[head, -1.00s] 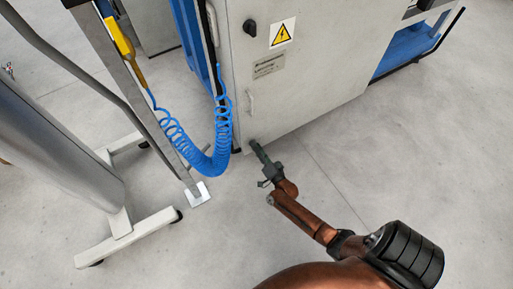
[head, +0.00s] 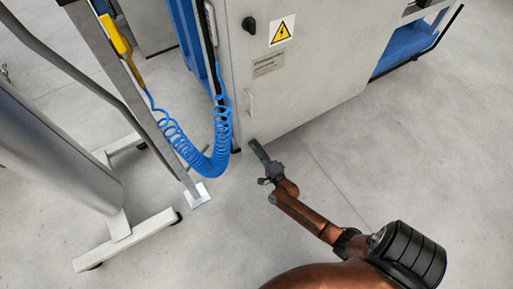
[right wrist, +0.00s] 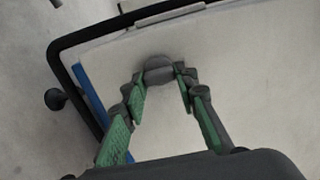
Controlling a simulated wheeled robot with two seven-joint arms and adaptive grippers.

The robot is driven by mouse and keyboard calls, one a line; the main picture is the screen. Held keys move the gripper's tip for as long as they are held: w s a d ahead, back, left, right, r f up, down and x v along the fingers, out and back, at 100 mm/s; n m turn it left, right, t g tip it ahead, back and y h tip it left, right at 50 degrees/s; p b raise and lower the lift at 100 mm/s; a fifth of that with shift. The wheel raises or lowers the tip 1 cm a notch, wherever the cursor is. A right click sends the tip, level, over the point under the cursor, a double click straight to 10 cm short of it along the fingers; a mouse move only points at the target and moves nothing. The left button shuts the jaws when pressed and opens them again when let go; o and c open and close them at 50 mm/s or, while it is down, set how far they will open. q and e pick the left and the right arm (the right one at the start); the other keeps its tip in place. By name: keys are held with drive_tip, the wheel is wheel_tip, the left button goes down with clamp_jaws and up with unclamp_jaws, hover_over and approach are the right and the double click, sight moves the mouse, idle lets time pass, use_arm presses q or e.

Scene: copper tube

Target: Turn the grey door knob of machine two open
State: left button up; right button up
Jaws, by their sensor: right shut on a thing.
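The pale grey machine cabinet (head: 300,75) stands at the top middle of the head view. My right gripper (head: 256,148) reaches to its front near the lower left corner. In the right wrist view, the green-padded fingers of my right gripper (right wrist: 160,78) are shut on a rounded grey knob (right wrist: 159,66) on the pale panel, one finger at each side. The fingers partly cover the knob's sides. In the head view I cannot make out the knob behind the gripper. My left gripper is not in view.
A dark round knob (head: 249,25) and a yellow warning sign (head: 282,31) are higher on the cabinet. A blue coiled hose (head: 205,160) hangs left of my gripper, beside a grey stand (head: 135,240) on the floor. The floor at right is clear.

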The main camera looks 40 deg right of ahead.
drive_tip(key=shift+s+d, duration=0.1)
drive_tip(key=o, duration=1.2)
drive_tip(key=shift+c, duration=0.2)
drive_tip(key=v, duration=1.2)
